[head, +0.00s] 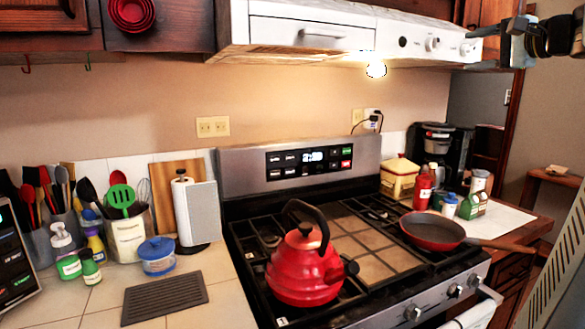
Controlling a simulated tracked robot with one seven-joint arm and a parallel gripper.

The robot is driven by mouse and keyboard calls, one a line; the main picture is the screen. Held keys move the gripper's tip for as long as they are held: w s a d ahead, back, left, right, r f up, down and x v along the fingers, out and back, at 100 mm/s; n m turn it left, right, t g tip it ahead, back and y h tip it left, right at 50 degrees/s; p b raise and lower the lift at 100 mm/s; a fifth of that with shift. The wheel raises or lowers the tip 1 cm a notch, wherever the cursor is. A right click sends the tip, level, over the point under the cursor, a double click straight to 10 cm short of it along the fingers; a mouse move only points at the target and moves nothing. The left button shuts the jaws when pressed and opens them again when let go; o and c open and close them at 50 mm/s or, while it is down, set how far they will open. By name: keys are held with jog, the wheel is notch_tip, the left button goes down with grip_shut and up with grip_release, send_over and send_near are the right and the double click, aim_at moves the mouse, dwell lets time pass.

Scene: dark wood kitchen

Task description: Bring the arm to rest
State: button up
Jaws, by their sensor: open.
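My gripper (488,30) shows at the upper right edge, raised in front of the right end of the range hood. It points left and its jaws are open, with nothing seen between them. Part of my arm (552,38) reaches in from the right edge; the rest of it is out of view. The gripper appears apart from the things on the stove and counter, which sit well below it in the picture.
A white range hood (340,38) hangs above the stove. A red kettle (303,268) and a red pan (432,230) are on the stove. A coffee maker (447,150) stands at the back right. Utensils and jars crowd the left counter.

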jog(key=s+a+f+n+g, duration=0.3)
jog(key=s+a+f+g, duration=0.1)
jog(key=a+f, duration=0.45)
jog(key=s+a+f+n+g, duration=0.3)
jog(key=s+a+f, duration=0.1)
jog(key=a+f, duration=0.45)
jog(key=s+a+f+n+g+h, duration=0.1)
jog(key=s+a+f+n+h, duration=0.1)
jog(key=s+f, duration=0.4)
jog(key=s+a+f+n+g+h, duration=0.2)
jog(key=s+a+f+n+h, duration=0.1)
jog(key=s+f, duration=0.4)
notch_tip(320, 180, down, 3)
jog(key=shift+a+r+n+h, duration=0.2)
jog(key=shift+n+h, duration=0.5)
jog(key=shift+n, duration=0.4)
jog(key=shift+c, duration=0.2)
